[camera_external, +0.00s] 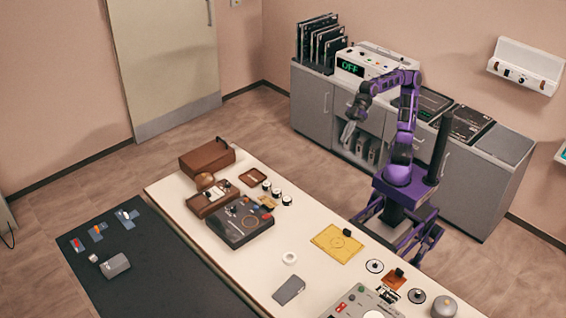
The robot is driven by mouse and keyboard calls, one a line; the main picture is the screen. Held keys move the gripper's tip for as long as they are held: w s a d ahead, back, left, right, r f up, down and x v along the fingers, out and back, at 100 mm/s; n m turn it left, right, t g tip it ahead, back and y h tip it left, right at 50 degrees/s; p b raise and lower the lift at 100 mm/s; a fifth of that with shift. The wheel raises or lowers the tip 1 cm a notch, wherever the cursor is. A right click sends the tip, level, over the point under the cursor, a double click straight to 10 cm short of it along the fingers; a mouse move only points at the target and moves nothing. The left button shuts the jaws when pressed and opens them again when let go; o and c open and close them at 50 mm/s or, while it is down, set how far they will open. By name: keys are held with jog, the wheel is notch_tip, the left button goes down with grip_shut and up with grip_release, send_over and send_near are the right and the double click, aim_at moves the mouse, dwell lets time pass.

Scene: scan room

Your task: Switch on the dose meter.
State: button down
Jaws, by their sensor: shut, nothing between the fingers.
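A pale console with a lit green "OFF" display (351,68) and coloured buttons on its top stands on the back counter. No label that I can read says dose meter, so I cannot tell for sure which device it is. A small grey box-like device (115,265) lies on the dark mat at the lower left, and a dark device with a round dial (241,221) stands on the long white table. My gripper (347,139) points down in front of the back cabinets, below and apart from the console. It is shut and empty; its fingertips look small.
The back counter (510,145) also holds upright dark plates (318,40) and flat dark panels. My base stands between it and the white table (265,280), which carries several small items. A control panel (362,303) is at the table's near end. Open floor lies left of the cabinets.

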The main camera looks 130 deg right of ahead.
jog(key=w+d+r+m+t+h, duration=0.25)
jog(key=w+d+r+m, duration=0.25)
jog(key=w+d+r, duration=0.3)
jog(key=w+d+r+m+t+h, duration=0.1)
jog(key=w+d+r+m+t, duration=0.2)
jog(key=w+d+r+m, duration=0.5)
jog(key=s+a+r+m+t+h, duration=0.1)
jog(key=s+a+r+t+h, duration=0.15)
jog(key=r, duration=1.55)
jog(key=w+a+f+n+g, duration=0.2)
jog(key=w+a+f+n, duration=0.35)
jog(key=a+f, duration=0.2)
jog(key=w+f+n+g, duration=0.2)
jog(key=w+f, duration=0.2)
jog(key=f, duration=0.3)
jog(key=w+f+n+g, duration=0.1)
jog(key=w+f+g, duration=0.15)
jog(key=f, duration=0.55)
jog(key=s+d+f+n+g+y+p, duration=0.1)
jog(key=d+f, duration=0.3)
jog(key=f, duration=0.8)
jog(key=d+f+n+g+y, duration=0.1)
jog(key=d+f+g, duration=0.3)
jog(key=f, duration=0.8)
jog(key=s+d+f+n+g+y+p, duration=0.1)
jog(key=d+f+n+g, duration=0.2)
jog(key=f, duration=0.9)
jog(key=d, duration=0.2)
jog(key=shift+s+d+f+y+p, duration=0.3)
jog(key=shift+f+y, duration=0.1)
